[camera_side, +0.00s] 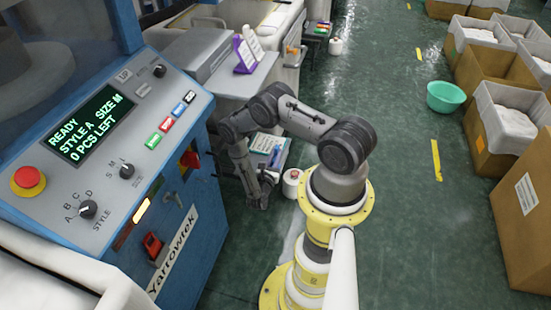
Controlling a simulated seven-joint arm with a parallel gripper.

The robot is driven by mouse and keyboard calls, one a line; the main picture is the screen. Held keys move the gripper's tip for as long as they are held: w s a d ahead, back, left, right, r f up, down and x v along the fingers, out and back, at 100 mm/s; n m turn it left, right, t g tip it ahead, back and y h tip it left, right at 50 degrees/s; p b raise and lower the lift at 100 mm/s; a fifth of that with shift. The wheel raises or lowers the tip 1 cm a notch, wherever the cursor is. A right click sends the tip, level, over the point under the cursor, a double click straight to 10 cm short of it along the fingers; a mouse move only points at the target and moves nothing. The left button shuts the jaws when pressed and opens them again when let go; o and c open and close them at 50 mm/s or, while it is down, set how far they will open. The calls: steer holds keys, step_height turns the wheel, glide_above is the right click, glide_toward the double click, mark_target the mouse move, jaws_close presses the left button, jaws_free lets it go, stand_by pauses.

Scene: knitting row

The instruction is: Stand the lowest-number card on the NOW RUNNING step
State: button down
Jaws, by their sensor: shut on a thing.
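My gripper (262,201) hangs low at the end of my bent arm, just right of the blue machine. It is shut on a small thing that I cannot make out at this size. A purple stand (244,56) with pale faces sits on the grey machine top at the back. White and teal sheets or cards (266,143) lie on a small stand behind my arm, partly hidden by it. I cannot read any card number or a NOW RUNNING label.
The blue machine's control panel (100,130) fills the left, its screen reading "0 PCS LEFT". A white, red-marked roll (291,183) is close right of my gripper. A green basin (445,97) and cardboard boxes (500,110) stand at right. The green floor between is clear.

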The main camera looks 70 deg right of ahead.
steer(key=s+a+r, duration=0.8)
steer(key=a+r, duration=0.3)
steer(key=shift+a+r, duration=0.2)
steer(key=shift+r, duration=0.1)
